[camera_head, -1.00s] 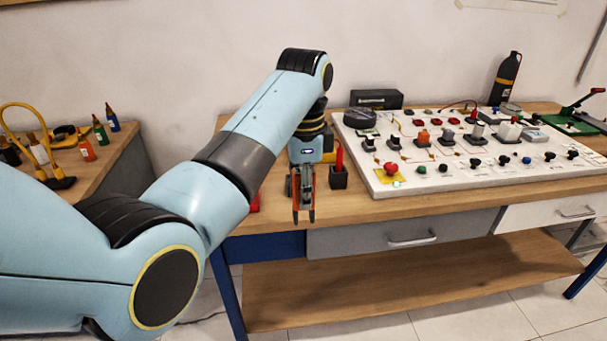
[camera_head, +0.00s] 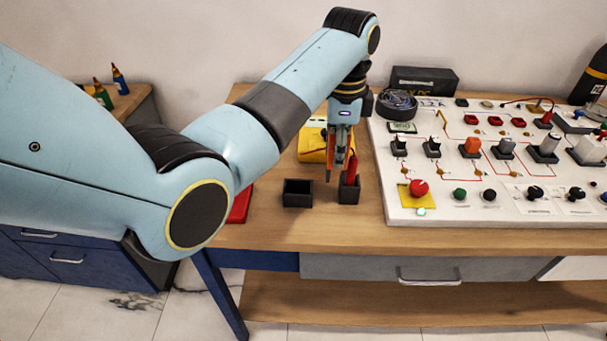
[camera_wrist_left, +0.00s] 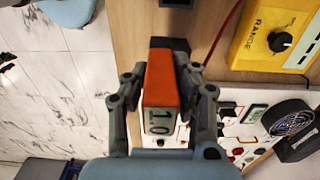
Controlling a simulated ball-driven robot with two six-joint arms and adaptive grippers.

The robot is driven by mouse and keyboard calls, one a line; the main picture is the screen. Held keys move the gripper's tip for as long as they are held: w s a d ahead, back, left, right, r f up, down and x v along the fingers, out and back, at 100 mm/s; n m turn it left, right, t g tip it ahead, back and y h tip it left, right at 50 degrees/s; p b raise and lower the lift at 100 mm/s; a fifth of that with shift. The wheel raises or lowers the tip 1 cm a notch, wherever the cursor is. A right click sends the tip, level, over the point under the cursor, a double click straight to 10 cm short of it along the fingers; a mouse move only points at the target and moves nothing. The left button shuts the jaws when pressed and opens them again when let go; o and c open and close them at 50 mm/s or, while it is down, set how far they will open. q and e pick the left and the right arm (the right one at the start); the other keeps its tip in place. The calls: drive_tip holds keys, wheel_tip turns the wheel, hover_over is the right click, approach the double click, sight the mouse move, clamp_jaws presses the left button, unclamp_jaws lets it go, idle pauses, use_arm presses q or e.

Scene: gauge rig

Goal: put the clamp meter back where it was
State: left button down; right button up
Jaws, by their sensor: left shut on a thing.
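The clamp meter (camera_wrist_left: 160,92) is an orange block with a lit display reading 1.0 and a dark end. In the left wrist view it lies between the two fingers of my left gripper (camera_wrist_left: 162,95), which is shut on it. In the head view my left gripper (camera_head: 337,172) points down above the bench, just behind two small black holders. The left holder (camera_head: 297,194) is open and empty; the right holder (camera_head: 349,194) has a red item standing in it. The fingers largely hide the clamp meter there. My right gripper is not in view.
A yellow meter (camera_head: 312,150) lies behind the gripper and also shows in the left wrist view (camera_wrist_left: 262,38). The white panel (camera_head: 400,213) with knobs and switches stands to the right. A red object (camera_head: 240,206) lies left of the holders. Bare bench lies in front of them.

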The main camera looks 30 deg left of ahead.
use_arm(q)
drive_tip(key=a+f, duration=0.2)
drive_tip(key=f, duration=0.1)
drive_tip(key=s+a+f+p, duration=0.1)
drive_tip(key=a+f, duration=0.1)
drive_tip(key=a, duration=0.1)
drive_tip(key=s+a+f, duration=0.1)
drive_tip(key=a+f, duration=0.1)
drive_tip(key=f, duration=0.1)
drive_tip(key=shift+s+a+f+p, duration=0.1)
drive_tip(key=shift+a+f+p, duration=0.2)
drive_tip(key=shift+a+f, duration=0.05)
drive_tip(key=shift+f, duration=0.15)
drive_tip(key=c, duration=1.1)
unclamp_jaws()
drive_tip(key=shift+o, duration=0.2)
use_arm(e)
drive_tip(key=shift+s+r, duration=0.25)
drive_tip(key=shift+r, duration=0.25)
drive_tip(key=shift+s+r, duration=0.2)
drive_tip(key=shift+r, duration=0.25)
